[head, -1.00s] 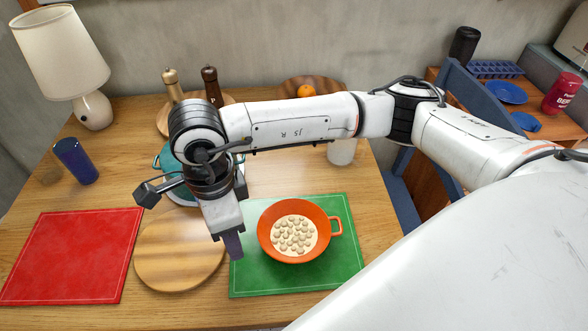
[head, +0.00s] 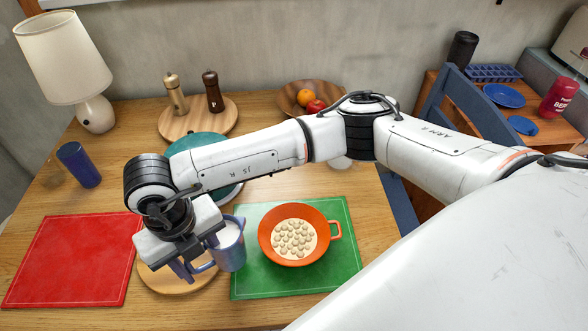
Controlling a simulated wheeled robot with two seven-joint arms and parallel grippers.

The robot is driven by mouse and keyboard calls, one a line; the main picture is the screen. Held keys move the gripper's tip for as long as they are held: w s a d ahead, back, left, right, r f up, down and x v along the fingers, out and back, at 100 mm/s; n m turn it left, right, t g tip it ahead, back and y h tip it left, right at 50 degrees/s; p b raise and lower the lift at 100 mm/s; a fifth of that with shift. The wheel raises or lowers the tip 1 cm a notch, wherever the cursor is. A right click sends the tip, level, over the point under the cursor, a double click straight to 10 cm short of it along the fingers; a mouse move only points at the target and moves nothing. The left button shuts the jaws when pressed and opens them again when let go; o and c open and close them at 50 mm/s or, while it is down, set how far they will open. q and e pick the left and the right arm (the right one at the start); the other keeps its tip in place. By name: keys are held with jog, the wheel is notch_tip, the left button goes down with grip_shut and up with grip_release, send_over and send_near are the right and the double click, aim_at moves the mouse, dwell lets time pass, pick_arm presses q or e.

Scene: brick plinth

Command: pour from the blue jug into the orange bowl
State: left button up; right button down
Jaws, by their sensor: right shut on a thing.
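The blue jug (head: 231,252) is left of the orange bowl, over the edge of the round wooden board and the green mat. White contents show in its mouth, and it looks close to upright. My right gripper (head: 194,266) is at the jug's left, shut on it at the handle side; the wrist partly hides the grip. I cannot tell whether the jug touches the board. The orange bowl (head: 265,239) stands on the green mat (head: 342,270) with pale liquid and several round pieces inside. My left gripper is out of view.
A red mat (head: 75,260) lies at left, with a blue cup (head: 78,165) behind it. A teal pot (head: 197,142) is partly hidden behind my right arm. A lamp (head: 65,65), pepper mills and a fruit bowl (head: 292,108) stand at the back.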

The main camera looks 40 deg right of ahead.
jog(key=shift+a+f+m, duration=0.2)
jog(key=shift+a+m, duration=0.3)
jog(key=shift+m, duration=0.5)
jog(key=shift+d, duration=0.2)
jog(key=shift+d+y, duration=0.3)
jog(key=shift+y, duration=0.6)
jog(key=shift+s+d+r+t+y, duration=0.1)
jog(key=shift+d+r+t+y, duration=0.3)
jog(key=shift+y, duration=0.6)
dwell(0.4)
jog(key=shift+d+r, duration=0.15)
jog(key=shift+d, duration=0.05)
